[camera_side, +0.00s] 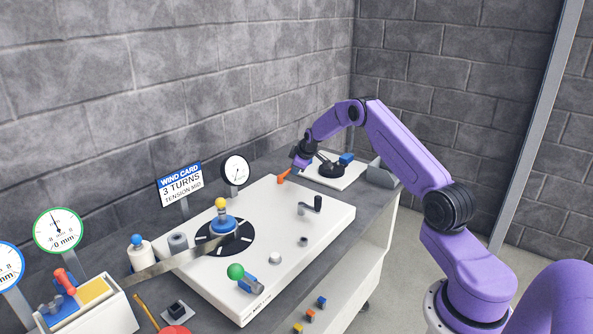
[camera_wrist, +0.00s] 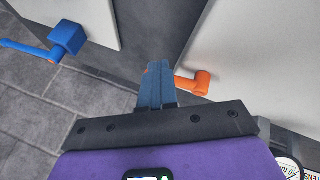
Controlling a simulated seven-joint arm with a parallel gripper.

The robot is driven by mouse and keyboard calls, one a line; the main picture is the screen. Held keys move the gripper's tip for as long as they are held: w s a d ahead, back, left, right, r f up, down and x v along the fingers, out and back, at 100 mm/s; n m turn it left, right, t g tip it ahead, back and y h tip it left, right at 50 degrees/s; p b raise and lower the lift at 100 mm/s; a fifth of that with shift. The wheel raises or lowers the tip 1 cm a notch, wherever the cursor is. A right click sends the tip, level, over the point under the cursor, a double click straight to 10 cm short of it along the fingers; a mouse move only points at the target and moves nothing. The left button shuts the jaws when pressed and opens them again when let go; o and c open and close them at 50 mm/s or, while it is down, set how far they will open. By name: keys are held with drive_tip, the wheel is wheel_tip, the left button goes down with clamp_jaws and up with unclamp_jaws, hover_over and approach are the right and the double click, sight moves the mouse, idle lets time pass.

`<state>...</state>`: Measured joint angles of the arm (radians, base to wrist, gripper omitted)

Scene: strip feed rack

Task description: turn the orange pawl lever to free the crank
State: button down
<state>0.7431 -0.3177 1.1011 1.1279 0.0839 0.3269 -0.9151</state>
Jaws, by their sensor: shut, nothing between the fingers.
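The orange pawl lever (camera_side: 284,177) is at the far edge of the white board, in the side view. In the wrist view the orange lever (camera_wrist: 199,83) lies just right of my fingers, its arm pointing left towards them. My gripper (camera_side: 296,166) is low beside the lever. In the wrist view my gripper (camera_wrist: 157,70) has its two blue-grey fingers together and empty. I cannot tell whether a finger touches the lever.
The white board (camera_side: 330,222) also carries a dial with a blue hub (camera_side: 223,226) and a green-knobbed lever (camera_side: 237,271). Behind my gripper is a smaller white plate with a blue block (camera_side: 347,158). A gauge (camera_side: 235,170) and a card (camera_side: 180,184) stand along the wall side.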

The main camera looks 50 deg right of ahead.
drive_tip(key=shift+w, duration=0.25)
idle(0.5)
drive_tip(key=shift+r, duration=0.1)
drive_tip(key=shift+w+a, duration=0.3)
drive_tip(key=shift+a, duration=0.2)
drive_tip(key=shift+w+a, duration=0.25)
drive_tip(key=shift+a, duration=0.2)
drive_tip(key=s+d+r, duration=0.5)
drive_tip(key=s+r, duration=0.4)
drive_tip(key=shift+s+d, duration=0.2)
drive_tip(key=shift+d, duration=0.15)
